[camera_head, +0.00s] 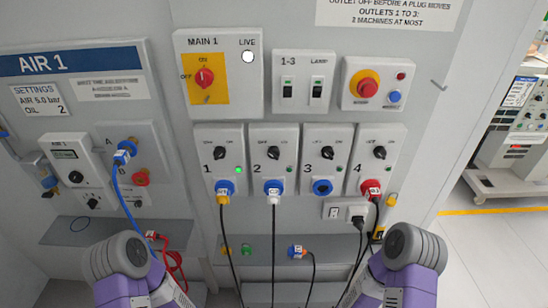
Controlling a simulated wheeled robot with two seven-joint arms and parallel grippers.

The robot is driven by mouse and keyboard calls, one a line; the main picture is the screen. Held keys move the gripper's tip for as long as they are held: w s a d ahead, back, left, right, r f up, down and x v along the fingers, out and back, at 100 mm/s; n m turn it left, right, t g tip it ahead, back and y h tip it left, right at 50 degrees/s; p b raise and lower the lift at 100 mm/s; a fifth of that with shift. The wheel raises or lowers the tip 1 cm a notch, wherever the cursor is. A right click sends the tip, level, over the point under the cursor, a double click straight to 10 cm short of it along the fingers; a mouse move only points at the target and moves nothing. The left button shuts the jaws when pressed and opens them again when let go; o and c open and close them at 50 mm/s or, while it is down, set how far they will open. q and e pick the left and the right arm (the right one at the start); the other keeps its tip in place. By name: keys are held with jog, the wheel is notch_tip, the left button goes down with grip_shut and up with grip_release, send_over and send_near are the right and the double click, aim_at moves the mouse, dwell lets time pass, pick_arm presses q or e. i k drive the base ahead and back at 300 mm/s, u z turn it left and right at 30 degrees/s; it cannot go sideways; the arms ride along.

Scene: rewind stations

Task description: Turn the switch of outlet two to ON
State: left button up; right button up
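Outlet two (258,168) is the second of a row of grey outlet boxes on the wall. Its black switch knob (273,153) sits at the top, below small OFF and ON marks; I cannot tell exactly where it points. Its small lamp (291,169) looks dark green and unlit. A plug (273,190) with a black cable sits in its blue socket. Both my purple and grey arms show at the bottom, left and right, well below the outlets. Neither gripper's fingers are in view.
Outlet 1 (208,170) has a bright green lamp and a plug. Outlet 3 (310,168) has no plug; outlet 4 (365,170) has a red one. The MAIN 1 switch (204,78) is above, with a white LIVE lamp (248,57). Cables hang below. A shelf (75,231) juts out left.

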aim_at(273, 152)
jog(key=z, duration=2.9)
jog(key=k, duration=0.7)
jog(key=u, duration=1.7)
